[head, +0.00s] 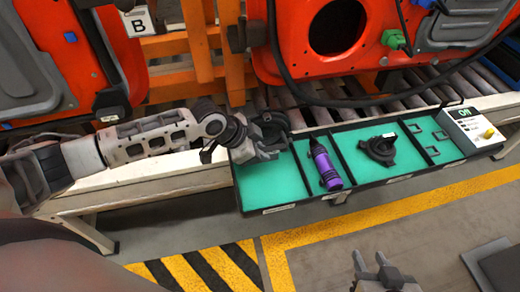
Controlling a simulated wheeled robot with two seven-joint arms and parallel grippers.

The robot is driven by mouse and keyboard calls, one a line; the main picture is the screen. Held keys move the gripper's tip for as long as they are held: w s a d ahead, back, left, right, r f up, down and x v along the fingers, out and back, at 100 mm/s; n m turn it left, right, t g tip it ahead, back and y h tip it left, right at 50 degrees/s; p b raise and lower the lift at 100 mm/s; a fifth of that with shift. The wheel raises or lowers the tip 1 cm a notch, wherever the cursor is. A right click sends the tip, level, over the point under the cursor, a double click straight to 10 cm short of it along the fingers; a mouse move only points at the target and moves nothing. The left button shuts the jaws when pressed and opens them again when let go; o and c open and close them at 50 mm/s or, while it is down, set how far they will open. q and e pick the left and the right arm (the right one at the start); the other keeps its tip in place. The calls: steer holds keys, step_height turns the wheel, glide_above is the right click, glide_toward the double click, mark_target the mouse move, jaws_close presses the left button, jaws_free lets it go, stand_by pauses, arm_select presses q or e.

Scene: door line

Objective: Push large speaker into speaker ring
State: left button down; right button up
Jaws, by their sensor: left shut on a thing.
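My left gripper (262,146) is over the left compartment of the green tray, shut on a dark round part (270,126), which looks like the large speaker. The gripper hides some of it. A black ring-shaped part (379,149), which looks like the speaker ring, lies in a compartment right of the middle of the tray. The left gripper is to the left of this ring and apart from it. My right gripper (370,262) is low at the bottom edge of the view, with its fingers apart and nothing between them.
The green tray (282,184) has black dividers. A purple and black tool (325,168) lies between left gripper and ring. Small square frames (432,151) lie at the right, beside a control box (472,128). Orange door panels (290,48) stand behind.

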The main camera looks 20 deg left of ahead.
arm_select(q)
steer(key=shift+r, duration=0.25)
steer(key=s+d+p, duration=0.3)
steer(key=s+d, duration=0.1)
steer(key=s, duration=0.1)
steer(key=shift+s+f, duration=0.3)
steer(key=shift+f, duration=0.05)
stand_by(0.6)
stand_by(0.4)
